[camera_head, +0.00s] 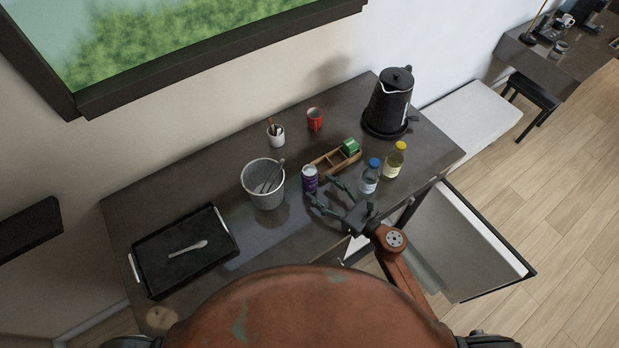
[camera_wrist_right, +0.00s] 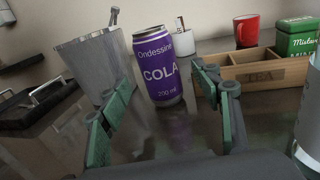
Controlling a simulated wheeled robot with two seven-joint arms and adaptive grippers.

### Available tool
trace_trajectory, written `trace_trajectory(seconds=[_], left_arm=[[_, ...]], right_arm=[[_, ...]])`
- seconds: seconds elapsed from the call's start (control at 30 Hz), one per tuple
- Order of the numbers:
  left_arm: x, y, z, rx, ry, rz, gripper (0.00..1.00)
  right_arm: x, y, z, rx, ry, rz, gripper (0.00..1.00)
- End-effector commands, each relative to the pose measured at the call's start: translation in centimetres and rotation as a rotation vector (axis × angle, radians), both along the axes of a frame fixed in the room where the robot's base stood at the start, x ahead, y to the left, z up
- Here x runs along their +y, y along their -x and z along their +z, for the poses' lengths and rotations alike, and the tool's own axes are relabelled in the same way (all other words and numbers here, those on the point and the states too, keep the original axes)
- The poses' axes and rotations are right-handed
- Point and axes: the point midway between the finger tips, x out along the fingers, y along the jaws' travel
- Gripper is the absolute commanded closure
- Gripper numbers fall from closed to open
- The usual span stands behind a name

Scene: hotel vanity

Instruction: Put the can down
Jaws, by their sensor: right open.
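The purple cola can (camera_head: 310,179) stands on the dark vanity top between the metal bucket and the wooden tea box. In the right wrist view the can (camera_wrist_right: 162,66) shows its label toward me, and its base appears to rest on the table. My right gripper (camera_head: 322,191) is open, low over the table on the near side of the can. Its two fingers lie to either side of the can in the wrist view, with visible gaps, and the fingers do not press on it. My left gripper is not in view.
The bucket (camera_head: 264,190) is left of the can; the tea box (camera_head: 327,163) is right. A water bottle (camera_head: 368,178), yellow bottle (camera_head: 394,161) and kettle (camera_head: 389,100) stand further right. A black tray (camera_head: 160,262) lies left. An open drawer (camera_head: 455,245) juts out at right.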

Motion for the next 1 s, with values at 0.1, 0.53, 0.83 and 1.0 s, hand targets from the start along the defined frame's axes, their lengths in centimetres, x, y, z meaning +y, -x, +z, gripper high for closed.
trace_trajectory(seconds=[0.1,0.53,0.83,1.0], left_arm=[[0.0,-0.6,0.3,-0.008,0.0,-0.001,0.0],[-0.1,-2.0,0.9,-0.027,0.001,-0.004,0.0],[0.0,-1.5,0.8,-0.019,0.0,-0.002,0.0],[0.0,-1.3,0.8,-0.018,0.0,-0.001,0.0]], right_arm=[[1.3,-1.1,0.2,-0.002,-0.004,0.002,0.42],[4.3,-3.9,0.0,0.0,-0.001,0.001,0.42],[4.3,-3.9,0.0,0.0,-0.001,0.001,0.53],[4.3,-3.9,0.0,0.0,-0.001,0.001,0.64]])
